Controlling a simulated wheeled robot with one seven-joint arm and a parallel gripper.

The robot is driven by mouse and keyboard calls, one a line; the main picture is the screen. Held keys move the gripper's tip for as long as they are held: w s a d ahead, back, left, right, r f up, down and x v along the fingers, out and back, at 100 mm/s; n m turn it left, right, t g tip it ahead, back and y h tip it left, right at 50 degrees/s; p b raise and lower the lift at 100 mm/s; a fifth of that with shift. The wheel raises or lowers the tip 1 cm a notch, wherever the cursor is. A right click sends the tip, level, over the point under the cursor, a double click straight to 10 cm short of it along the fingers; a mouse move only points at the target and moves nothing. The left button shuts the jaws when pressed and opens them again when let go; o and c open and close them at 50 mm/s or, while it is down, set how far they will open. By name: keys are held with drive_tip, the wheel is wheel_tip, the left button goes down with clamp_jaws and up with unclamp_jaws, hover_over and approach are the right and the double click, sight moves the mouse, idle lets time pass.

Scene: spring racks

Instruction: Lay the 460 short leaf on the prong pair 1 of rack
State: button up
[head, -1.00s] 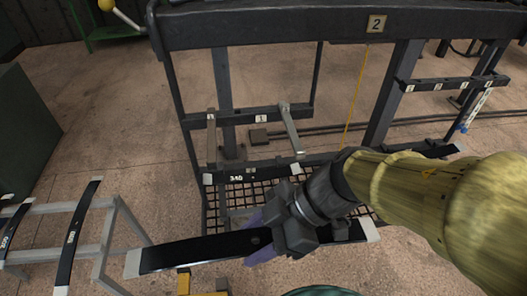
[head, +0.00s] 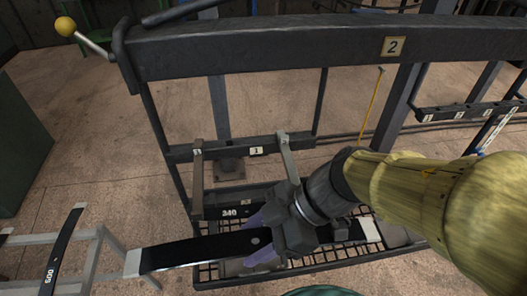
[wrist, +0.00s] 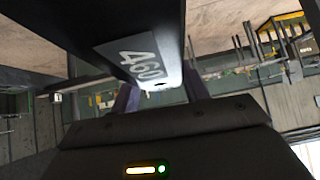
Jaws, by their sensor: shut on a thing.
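The 460 short leaf (head: 195,252) is a dark, slightly bowed strip with a pale end; its 460 label (wrist: 140,62) shows in the wrist view. My gripper (head: 262,240) is shut on the leaf near its middle, with purplish fingers on either side. The gripper hides part of the leaf's right half. The rack (head: 300,50) has a plate marked 2 on its top beam. Prong pair 1 has a left prong (head: 197,180) and a right prong (head: 287,158), with a plate marked 1 between them. The leaf is in front of the prongs in the picture, apart from them.
A dark leaf marked 340 (head: 230,213) lies beyond the held leaf, partly hidden by my gripper. A mesh tray (head: 210,272) is low on the rack. A grey stand (head: 100,235) with a dark leaf is at left. A yellow-knobbed lever (head: 66,27) sticks out at upper left.

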drive_tip(key=shift+s+r, duration=0.1)
drive_tip(key=shift+s, duration=0.05)
drive_tip(key=shift+w, duration=0.2)
drive_tip(key=w+a+f+p, duration=0.1)
drive_tip(key=w+f+p, duration=0.1)
drive_tip(key=w, duration=0.5)
drive_tip(key=w+a+f+p, duration=0.1)
drive_tip(key=w+a+p, duration=0.1)
drive_tip(key=w, duration=0.5)
drive_tip(key=shift+w+a+f+p, duration=0.2)
drive_tip(key=shift+a+f+p, duration=0.05)
drive_tip(key=shift+f+p, duration=0.15)
idle(1.3)
